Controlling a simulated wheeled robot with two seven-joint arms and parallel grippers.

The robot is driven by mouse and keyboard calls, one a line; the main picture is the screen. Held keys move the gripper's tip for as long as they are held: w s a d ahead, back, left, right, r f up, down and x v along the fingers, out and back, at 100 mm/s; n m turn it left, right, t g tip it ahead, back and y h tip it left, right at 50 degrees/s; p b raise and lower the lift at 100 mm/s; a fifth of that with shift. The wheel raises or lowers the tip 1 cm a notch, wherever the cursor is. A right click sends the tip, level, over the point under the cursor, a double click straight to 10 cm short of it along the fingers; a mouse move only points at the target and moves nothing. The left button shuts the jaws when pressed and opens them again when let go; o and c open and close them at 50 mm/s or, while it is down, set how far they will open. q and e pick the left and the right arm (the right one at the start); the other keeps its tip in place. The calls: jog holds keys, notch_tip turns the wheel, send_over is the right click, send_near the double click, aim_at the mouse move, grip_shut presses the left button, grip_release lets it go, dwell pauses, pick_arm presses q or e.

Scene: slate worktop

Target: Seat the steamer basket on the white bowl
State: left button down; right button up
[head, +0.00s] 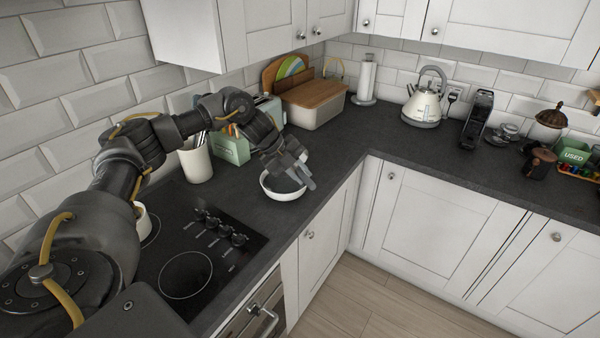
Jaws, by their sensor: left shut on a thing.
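The white bowl (283,196) stands on the dark worktop near its front edge, just right of the hob. My left gripper (304,172) reaches down over the bowl from the upper left and is shut. A grey round shape, which I take for the steamer basket (281,184), shows under the fingers within the bowl's rim. The gripper hides much of it, so I cannot tell whether it rests level or touches the rim all round. My right gripper is not in view.
A black hob (185,275) lies left of the bowl. A utensil crock (196,160), a green box (231,148) and a wooden-lidded bread bin (314,106) stand behind. A kettle (424,102) is farther right. The worktop between bowl and corner is clear.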

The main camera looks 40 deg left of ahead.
pick_arm(q)
jog(key=shift+f, duration=0.15)
notch_tip(320, 180, down, 7)
jog(key=b, duration=0.5)
dwell(0.4)
jog(key=shift+f, duration=0.1)
jog(key=shift+s+d, duration=0.1)
jog(key=shift+s, duration=0.1)
dwell(0.5)
jog(key=c, duration=1.2)
grip_release()
jog(key=shift+w+f, duration=0.1)
jog(key=shift+o, duration=0.6)
